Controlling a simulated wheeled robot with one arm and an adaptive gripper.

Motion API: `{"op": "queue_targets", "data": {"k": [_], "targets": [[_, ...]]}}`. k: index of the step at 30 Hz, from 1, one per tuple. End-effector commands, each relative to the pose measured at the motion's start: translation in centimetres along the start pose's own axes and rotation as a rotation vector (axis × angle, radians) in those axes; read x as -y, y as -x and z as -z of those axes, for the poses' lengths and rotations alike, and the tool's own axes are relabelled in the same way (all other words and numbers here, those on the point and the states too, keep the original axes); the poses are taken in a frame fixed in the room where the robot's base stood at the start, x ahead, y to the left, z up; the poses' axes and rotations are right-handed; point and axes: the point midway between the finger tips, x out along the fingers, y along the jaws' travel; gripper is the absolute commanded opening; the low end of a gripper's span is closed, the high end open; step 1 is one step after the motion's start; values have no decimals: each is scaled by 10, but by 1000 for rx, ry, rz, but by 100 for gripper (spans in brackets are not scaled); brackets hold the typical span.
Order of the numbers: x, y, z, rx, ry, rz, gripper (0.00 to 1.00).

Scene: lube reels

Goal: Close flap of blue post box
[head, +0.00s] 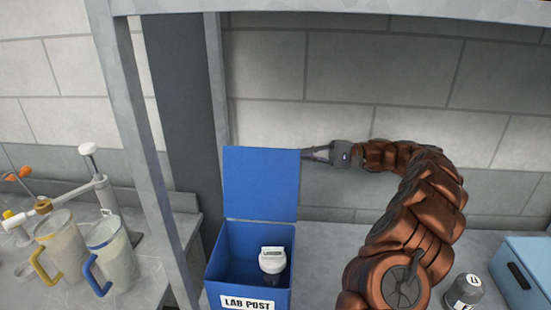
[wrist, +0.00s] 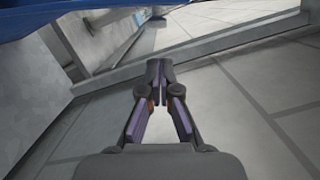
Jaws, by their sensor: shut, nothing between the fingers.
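The blue post box (head: 222,262) stands on the grey bench, with a white "LAB POST" label on its front. Its blue flap (head: 260,183) stands upright at the back, so the box is open. A white-capped container (head: 272,261) sits inside it. My gripper (head: 306,154) is shut and empty, at the flap's upper right edge; I cannot tell whether it touches the flap. In the wrist view my gripper (wrist: 158,66) shows its fingertips together, and a blue strip (wrist: 60,18), likely the flap, crosses the top left.
A grey metal post (head: 150,150) rises left of the box. Two jugs (head: 108,252) stand on the left bench. A small dark container (head: 463,291) and a light blue box (head: 522,268) stand at right. A tiled wall (head: 400,75) is behind.

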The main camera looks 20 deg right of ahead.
Motion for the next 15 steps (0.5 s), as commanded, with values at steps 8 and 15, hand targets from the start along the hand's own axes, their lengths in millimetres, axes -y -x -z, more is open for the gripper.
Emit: {"op": "queue_targets", "data": {"k": [8, 15], "targets": [[-2, -12, 0, 2, -4, 3, 0], [-2, -25, 0, 2, -5, 3, 0]]}}
